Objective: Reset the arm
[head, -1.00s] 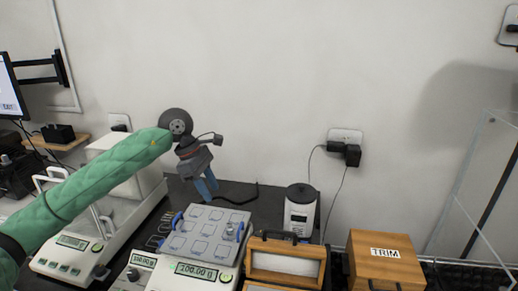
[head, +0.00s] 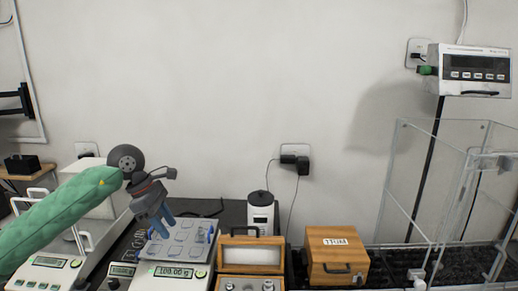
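My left arm, in a green sleeve, comes in from the left of the head view. My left gripper (head: 165,228) points down with its blue fingers over the left part of the grey tray on the front balance. The two fingers show a narrow gap and nothing is seen between them. I cannot tell its exact height above the tray. My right gripper is not in view.
The balance (head: 170,272) has a lit display and a tray (head: 190,249) with marked squares. Right of it stand a wooden weight box (head: 250,255), a white-and-black container (head: 261,217), a wooden case (head: 337,255) and a clear-walled enclosure (head: 400,185). A display unit (head: 470,70) is upper right.

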